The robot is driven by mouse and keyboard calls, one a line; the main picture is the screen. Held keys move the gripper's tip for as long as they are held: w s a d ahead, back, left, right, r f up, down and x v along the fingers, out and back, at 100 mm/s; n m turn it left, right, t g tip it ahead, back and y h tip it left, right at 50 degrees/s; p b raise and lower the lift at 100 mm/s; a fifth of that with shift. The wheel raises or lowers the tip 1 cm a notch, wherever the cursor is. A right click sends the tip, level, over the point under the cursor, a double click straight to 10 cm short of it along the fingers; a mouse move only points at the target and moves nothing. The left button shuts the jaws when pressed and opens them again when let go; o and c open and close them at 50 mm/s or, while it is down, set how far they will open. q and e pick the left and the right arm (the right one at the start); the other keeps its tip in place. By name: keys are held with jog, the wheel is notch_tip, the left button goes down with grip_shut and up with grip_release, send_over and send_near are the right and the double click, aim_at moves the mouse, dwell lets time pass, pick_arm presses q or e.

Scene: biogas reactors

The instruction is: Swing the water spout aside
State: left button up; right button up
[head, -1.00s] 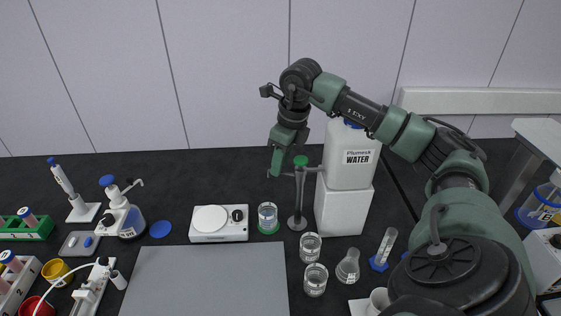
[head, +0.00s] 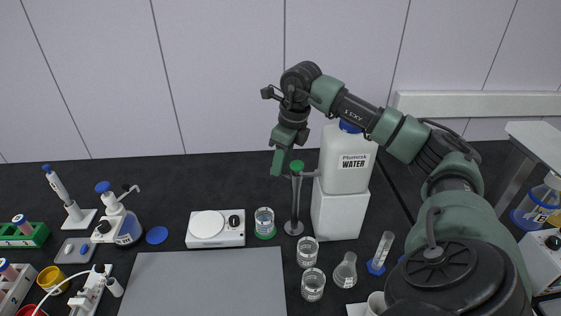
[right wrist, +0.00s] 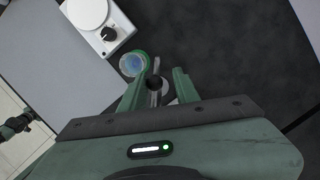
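The water spout stands on a grey post (head: 295,205) with a green cap (head: 297,165), in front of the white water container (head: 345,165). A glass of water (head: 264,221) stands on a green disc left of the post's foot. My right gripper (head: 280,160) is beside the green cap, on its left. In the right wrist view the right gripper (right wrist: 158,90) has its fingers apart, with the spout's dark top (right wrist: 154,83) between them. Contact is unclear. My left gripper is out of view.
A white hotplate (head: 215,240) stands left of the glass. Two more glasses (head: 307,252) (head: 313,284), a flask (head: 345,270) and a tube in a blue stand (head: 381,253) are in front of the water container. A bare grey mat (head: 210,285) lies at front centre.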

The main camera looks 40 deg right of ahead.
jog(key=shift+d, duration=0.45)
jog(key=shift+a, duration=0.25)
dwell(0.4)
notch_tip(320, 180, up, 8)
jog(key=p, duration=0.6)
jog(key=shift+f, duration=0.2)
jog(key=shift+s+f, duration=0.1)
